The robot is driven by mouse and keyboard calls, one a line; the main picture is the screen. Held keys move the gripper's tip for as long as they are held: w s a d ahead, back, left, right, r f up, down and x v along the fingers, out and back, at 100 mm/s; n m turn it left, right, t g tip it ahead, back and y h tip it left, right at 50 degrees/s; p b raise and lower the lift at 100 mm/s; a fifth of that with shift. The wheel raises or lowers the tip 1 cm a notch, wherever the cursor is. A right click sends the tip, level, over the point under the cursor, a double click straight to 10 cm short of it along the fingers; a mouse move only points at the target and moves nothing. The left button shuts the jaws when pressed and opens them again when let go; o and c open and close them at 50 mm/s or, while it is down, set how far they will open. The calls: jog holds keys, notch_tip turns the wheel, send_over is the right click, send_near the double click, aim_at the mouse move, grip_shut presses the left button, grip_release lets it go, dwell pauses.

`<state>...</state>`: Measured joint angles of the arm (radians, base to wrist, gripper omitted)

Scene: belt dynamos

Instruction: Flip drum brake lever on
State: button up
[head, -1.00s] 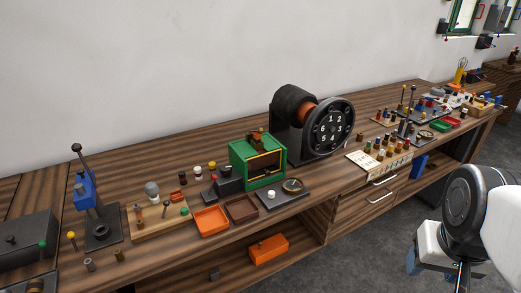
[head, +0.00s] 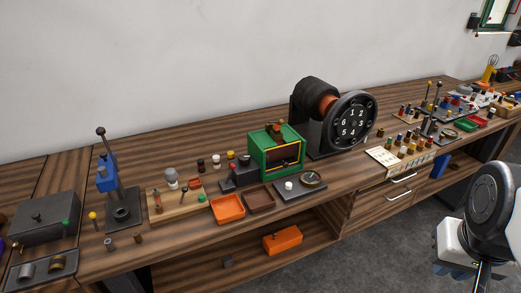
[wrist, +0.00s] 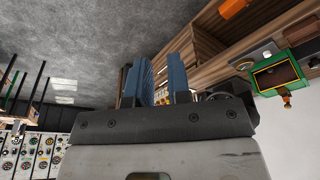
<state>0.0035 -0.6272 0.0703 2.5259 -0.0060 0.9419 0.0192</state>
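A black drum (head: 317,92) with an orange-brown band stands at the back of the wooden bench, behind a black disc numbered 1 to 6 (head: 351,122). I cannot tell which part is its brake lever. A tall lever (head: 108,160) with a black knob and blue body stands upright on a dark base at the left. Another black-knobbed lever (head: 433,108) stands at the right. My gripper (wrist: 168,62) shows two blue fingers in the wrist view, apart with nothing between them. It is away from the bench parts. In the head view its fingers are not clear.
A green box (head: 275,150) stands left of the drum; it also shows in the wrist view (wrist: 283,75). Orange tray (head: 228,208), brown tray (head: 259,200) and a peg board (head: 176,203) crowd the front. Grey floor (head: 385,240) is open below the bench.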

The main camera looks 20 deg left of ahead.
jog(key=shift+w+a+r, duration=0.1)
jog(key=shift+w+a, duration=0.1)
jog(key=shift+w, duration=0.15)
jog(key=shift+c, duration=1.1)
jog(key=shift+g+y, duration=0.4)
jog(key=shift+y, duration=0.5)
jog(key=w+a, duration=0.3)
jog(key=w, duration=0.1)
jog(key=w+a+r, duration=0.1)
jog(key=w+a, duration=0.2)
jog(key=w+a+r, duration=0.1)
jog(key=w+a, duration=0.1)
jog(key=w, duration=0.2)
jog(key=shift+w+a, duration=0.35)
jog(key=shift+a, duration=0.05)
grip_shut()
jog(key=w+a+g+y, duration=0.1)
jog(key=w+a, duration=0.8)
jog(key=a, duration=0.2)
jog(key=g+y, duration=0.2)
send_near(230, 174)
jog(key=w+d+r, duration=0.2)
jog(key=d+r, duration=0.2)
jog(key=shift+a+f, duration=0.1)
jog(key=shift+a, duration=0.05)
jog(key=shift+f, duration=0.1)
jog(key=shift+x, duration=4.85)
